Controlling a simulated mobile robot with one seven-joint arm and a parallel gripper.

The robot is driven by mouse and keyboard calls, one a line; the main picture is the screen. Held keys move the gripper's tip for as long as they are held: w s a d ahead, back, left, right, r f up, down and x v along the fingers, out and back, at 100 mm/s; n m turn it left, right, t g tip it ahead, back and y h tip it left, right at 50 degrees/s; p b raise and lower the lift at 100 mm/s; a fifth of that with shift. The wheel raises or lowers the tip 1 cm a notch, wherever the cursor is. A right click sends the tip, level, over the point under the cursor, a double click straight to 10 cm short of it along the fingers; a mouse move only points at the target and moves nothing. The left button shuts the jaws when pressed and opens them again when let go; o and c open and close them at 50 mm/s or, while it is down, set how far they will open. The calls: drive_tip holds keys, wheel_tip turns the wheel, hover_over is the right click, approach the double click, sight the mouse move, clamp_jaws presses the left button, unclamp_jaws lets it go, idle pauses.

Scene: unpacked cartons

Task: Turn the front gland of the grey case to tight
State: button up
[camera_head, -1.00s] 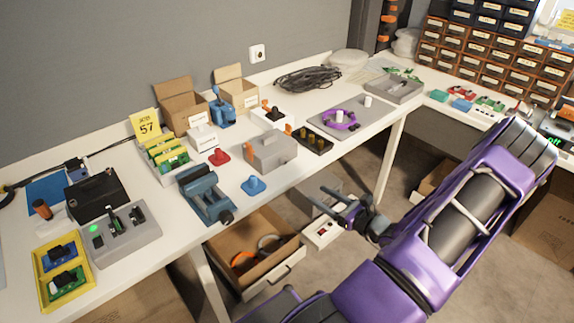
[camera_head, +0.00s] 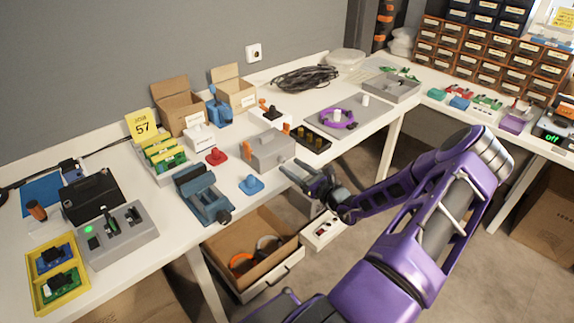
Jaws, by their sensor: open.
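The grey case (camera_head: 264,158) is a block-shaped box near the front edge of the white workbench, right of the blue vise. An orange part (camera_head: 287,129) stands at its back right. I cannot make out the front gland at this size, nor how it is turned. My gripper (camera_head: 303,169) is open and empty. It is just right of the case, at about the bench's front edge, with its fingers pointing toward the case. A small gap seems to remain between fingers and case, but I cannot tell the exact distance.
A blue vise (camera_head: 203,194), a blue knobbed piece (camera_head: 251,184) and a red one (camera_head: 216,156) are left of the case. A black tray (camera_head: 312,142) is close behind my gripper. An open carton (camera_head: 238,273) is below the bench edge.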

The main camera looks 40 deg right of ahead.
sight(284, 161)
drive_tip(key=shift+w+a, duration=0.1)
drive_tip(key=shift+w, duration=1.45)
drive_tip(key=shift+c, duration=0.2)
clamp_jaws()
